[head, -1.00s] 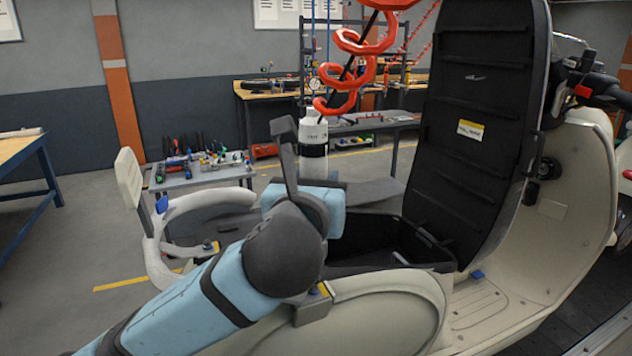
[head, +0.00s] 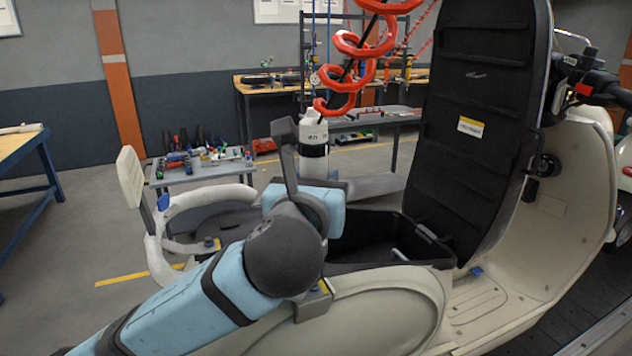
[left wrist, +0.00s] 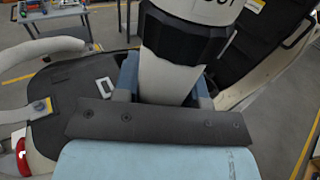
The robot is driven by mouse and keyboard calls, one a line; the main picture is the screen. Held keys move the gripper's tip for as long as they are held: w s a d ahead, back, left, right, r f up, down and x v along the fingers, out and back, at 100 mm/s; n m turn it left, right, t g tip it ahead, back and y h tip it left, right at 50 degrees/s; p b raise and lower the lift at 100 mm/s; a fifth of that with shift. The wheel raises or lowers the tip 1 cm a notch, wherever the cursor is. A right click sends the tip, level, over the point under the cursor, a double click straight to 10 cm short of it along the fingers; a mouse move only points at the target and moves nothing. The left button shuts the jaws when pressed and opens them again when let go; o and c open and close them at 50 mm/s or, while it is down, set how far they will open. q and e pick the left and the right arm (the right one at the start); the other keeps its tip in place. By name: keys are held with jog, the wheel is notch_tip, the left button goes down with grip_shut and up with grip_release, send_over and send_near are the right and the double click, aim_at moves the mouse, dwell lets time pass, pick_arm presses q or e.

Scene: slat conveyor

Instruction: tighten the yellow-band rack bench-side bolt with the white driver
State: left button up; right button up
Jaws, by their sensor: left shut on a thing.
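The white driver (head: 313,134) is a thick white and black cylinder with dark lettering, below a red coiled hose. My left gripper (left wrist: 168,80) is shut on its pale lower body, with a finger on each side. My forearm hides the driver's lower end and tip in the head view. A grey rack bracket with a yellow mark and a bolt (head: 208,243) sits on the scooter's far side, and it also shows in the left wrist view (left wrist: 40,107). A second yellow-marked bracket (head: 316,303) is on the near side, partly behind my arm. The right gripper is out of view.
The raised black seat lid (head: 470,130) stands right of the driver, above the open storage bin (head: 385,243). The curved white grab rail (head: 205,197) rises at left. A tool cart (head: 200,177) stands behind. The red hose (head: 350,75) hangs above.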

pick_arm(q)
jog(key=shift+f, duration=0.95)
dwell(0.8)
jog(key=shift+p, duration=0.45)
dwell(0.4)
jog(key=shift+f+p, duration=0.15)
jog(key=shift+p, duration=0.25)
jog(key=shift+f+p, duration=0.2)
jog(key=shift+p, duration=0.15)
dwell(0.3)
